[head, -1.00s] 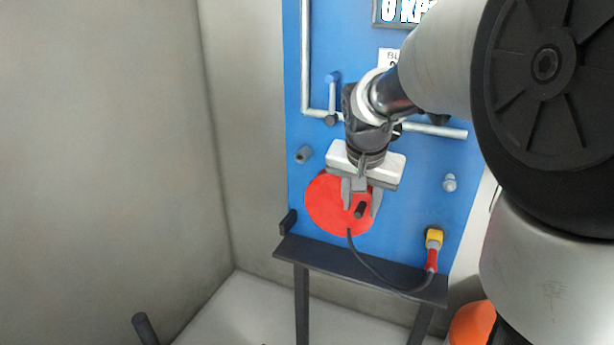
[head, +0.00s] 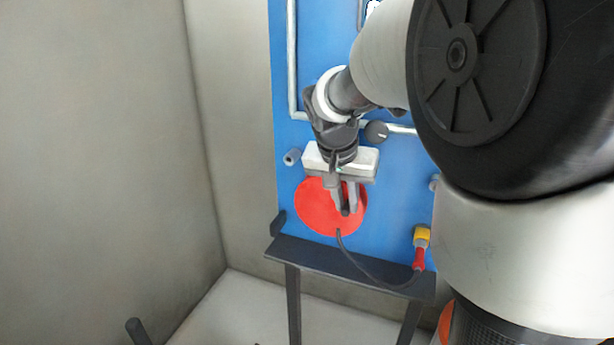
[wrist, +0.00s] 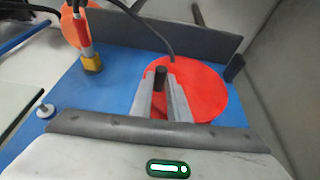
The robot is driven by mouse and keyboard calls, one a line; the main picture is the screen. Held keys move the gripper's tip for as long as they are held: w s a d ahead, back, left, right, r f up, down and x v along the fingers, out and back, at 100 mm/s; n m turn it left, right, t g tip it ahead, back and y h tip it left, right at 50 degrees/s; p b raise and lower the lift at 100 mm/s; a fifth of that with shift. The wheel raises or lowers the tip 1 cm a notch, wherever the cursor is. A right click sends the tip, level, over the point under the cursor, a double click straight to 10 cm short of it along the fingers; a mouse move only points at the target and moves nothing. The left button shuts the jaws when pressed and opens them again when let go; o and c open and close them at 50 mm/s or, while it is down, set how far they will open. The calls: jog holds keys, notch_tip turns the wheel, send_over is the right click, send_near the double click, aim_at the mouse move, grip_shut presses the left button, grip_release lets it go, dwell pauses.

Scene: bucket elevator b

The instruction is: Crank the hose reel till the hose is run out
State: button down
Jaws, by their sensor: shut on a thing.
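The red hose reel (head: 318,214) is a round disc on the blue panel, above the dark shelf. Its dark crank handle (wrist: 160,77) sticks out between my fingers in the wrist view. My gripper (head: 347,207) is in front of the right part of the disc and is shut on the crank handle. The black hose (head: 362,268) hangs from the bottom of the reel and curves right to a red fitting (head: 418,259) below a yellow connector (head: 421,236). In the wrist view the reel (wrist: 208,92) lies behind my fingers, which hide part of it.
The blue panel (head: 400,190) carries pipes, a dark knob (head: 376,132) and a grey stub (head: 291,158). The dark shelf (head: 340,266) juts out below the reel.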

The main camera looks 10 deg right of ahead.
jog(key=w+a+r+n+g+h+p, duration=0.1)
jog(key=w+a+g+h+p, duration=0.3)
jog(key=h+p, duration=0.5)
jog(key=shift+w+a+r+n+g+h, duration=0.15)
jog(key=shift+a+r+n+g+h, duration=0.25)
jog(key=shift+a+n+g, duration=0.6)
jog(key=shift+a+f, duration=0.1)
jog(key=shift+a, duration=0.1)
jog(key=c, duration=1.7)
grip_release()
jog(key=v, duration=0.8)
jog(key=p+v, duration=0.1)
jog(key=v, duration=0.8)
jog(key=shift+a+f+p, duration=0.1)
jog(key=shift+a+p, duration=0.2)
jog(key=shift+s, duration=0.2)
